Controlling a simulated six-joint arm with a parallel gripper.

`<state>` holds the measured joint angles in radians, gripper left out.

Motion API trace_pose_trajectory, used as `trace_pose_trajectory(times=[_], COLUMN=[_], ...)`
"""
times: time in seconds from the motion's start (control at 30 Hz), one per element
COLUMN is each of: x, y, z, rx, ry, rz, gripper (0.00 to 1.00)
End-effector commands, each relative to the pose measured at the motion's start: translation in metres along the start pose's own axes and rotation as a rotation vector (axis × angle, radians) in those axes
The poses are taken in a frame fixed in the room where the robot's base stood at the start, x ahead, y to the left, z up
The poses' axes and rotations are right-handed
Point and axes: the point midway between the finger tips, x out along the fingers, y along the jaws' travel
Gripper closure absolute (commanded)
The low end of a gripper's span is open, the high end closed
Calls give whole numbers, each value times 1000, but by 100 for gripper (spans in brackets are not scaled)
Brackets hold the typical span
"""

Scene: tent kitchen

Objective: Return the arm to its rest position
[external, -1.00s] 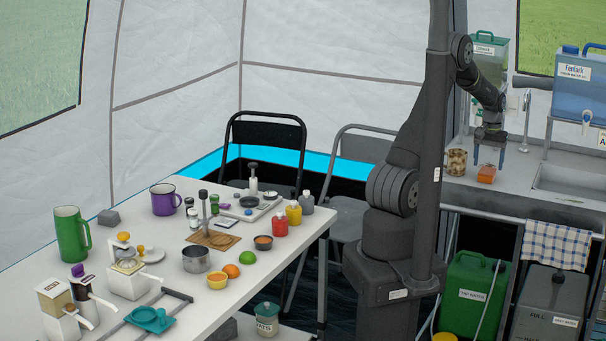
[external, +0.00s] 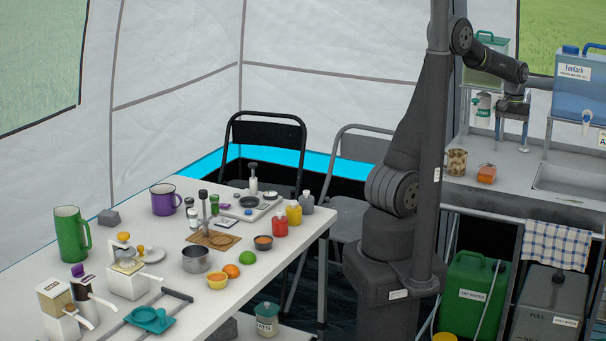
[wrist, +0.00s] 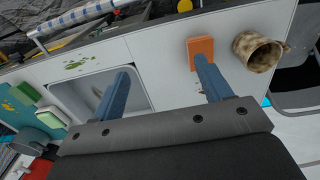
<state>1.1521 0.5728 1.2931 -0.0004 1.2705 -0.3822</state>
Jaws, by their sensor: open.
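My gripper (external: 511,136) is in the air above the counter, to the left of the blue water tank in the external view. Its two blue fingers point down and are spread apart with nothing between them. They also show in the wrist view (wrist: 161,80), where the left finger overlaps the sink. The small orange block (external: 487,173) sits on the counter below and to the left of the gripper. In the wrist view the block (wrist: 201,48) appears just beyond the right fingertip, which partly covers it.
A mottled brown mug (external: 456,162) stands left of the orange block. The sink (external: 565,180) is to the right. A blue water tank (external: 578,85) and a green tank (external: 485,65) stand behind. The table (external: 165,240) at left is crowded with kitchen items.

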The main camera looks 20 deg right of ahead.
Motion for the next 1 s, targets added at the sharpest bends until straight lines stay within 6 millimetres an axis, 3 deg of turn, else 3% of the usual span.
trace_pose_trajectory(times=[0.4, 1.0], x=[2, 1], y=[-81, -198], z=[-35, -63], rx=[-132, -308], ry=[-2, -3], rz=[-2, -3], gripper=[29, 29])
